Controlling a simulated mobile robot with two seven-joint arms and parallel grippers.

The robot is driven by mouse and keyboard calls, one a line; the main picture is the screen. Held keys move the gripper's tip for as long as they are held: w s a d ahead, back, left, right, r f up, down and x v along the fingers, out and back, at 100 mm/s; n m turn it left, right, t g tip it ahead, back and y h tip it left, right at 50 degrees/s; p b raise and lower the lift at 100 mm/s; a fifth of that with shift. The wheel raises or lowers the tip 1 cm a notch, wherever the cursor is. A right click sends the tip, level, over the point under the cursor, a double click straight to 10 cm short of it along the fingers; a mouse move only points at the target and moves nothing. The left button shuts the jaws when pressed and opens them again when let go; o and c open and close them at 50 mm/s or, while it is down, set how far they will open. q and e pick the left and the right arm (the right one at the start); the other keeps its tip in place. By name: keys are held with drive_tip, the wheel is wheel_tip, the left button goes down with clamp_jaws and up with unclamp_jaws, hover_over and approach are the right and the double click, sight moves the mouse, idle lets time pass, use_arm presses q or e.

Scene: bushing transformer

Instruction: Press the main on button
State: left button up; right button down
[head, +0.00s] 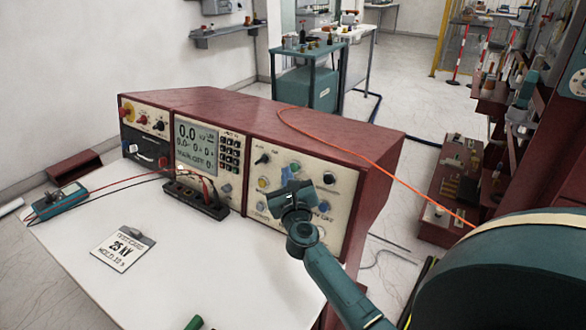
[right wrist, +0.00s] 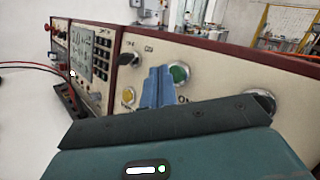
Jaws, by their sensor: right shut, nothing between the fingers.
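The test console (head: 335,130) has a dark red casing and a cream front panel. Its right section carries knobs and round buttons, with labels too small to read surely. A green button (right wrist: 179,74) shows in the right wrist view, with a yellow button (right wrist: 128,96) to its left. My right gripper (head: 287,184) is in front of this section and hides part of it. In the right wrist view its blue fingers (right wrist: 158,86) are together and empty, just left of the green button and overlapping its edge. Contact cannot be told. My left gripper is not in view.
A white table (head: 180,275) bears the console, a multimeter (head: 60,200), a black terminal block (head: 195,197) and a 25 kV card (head: 123,248). An orange cable (head: 370,160) crosses the console top. A large teal rounded body (head: 500,280) fills the lower right.

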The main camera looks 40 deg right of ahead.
drive_tip(key=shift+d, duration=0.1)
idle(0.5)
drive_tip(key=shift+w+d+f, duration=0.1)
drive_tip(key=shift+w+d, duration=0.05)
drive_tip(key=shift+d, duration=0.15)
drive_tip(key=shift+w+d+f, duration=0.1)
drive_tip(key=shift+w+d, duration=0.1)
drive_tip(key=shift+d, duration=0.25)
idle(0.6)
idle(0.4)
drive_tip(key=shift+s+a+r, duration=0.1)
drive_tip(key=shift+s+a, duration=0.1)
drive_tip(key=shift+a, duration=0.2)
drive_tip(key=shift+s+a+r, duration=0.1)
drive_tip(key=shift+s+a, duration=0.05)
drive_tip(key=shift+a, duration=0.25)
drive_tip(key=shift+s+a+r+p, duration=0.2)
drive_tip(key=shift+s+a+p, duration=0.1)
drive_tip(key=shift+a, duration=0.45)
drive_tip(key=shift+s+a+r+p, duration=0.2)
drive_tip(key=shift+s+a+p, duration=0.15)
drive_tip(key=shift+a, duration=0.45)
drive_tip(key=shift+s+a+r+p, duration=0.2)
drive_tip(key=shift+s+a+p, duration=0.1)
drive_tip(key=shift+a, duration=0.45)
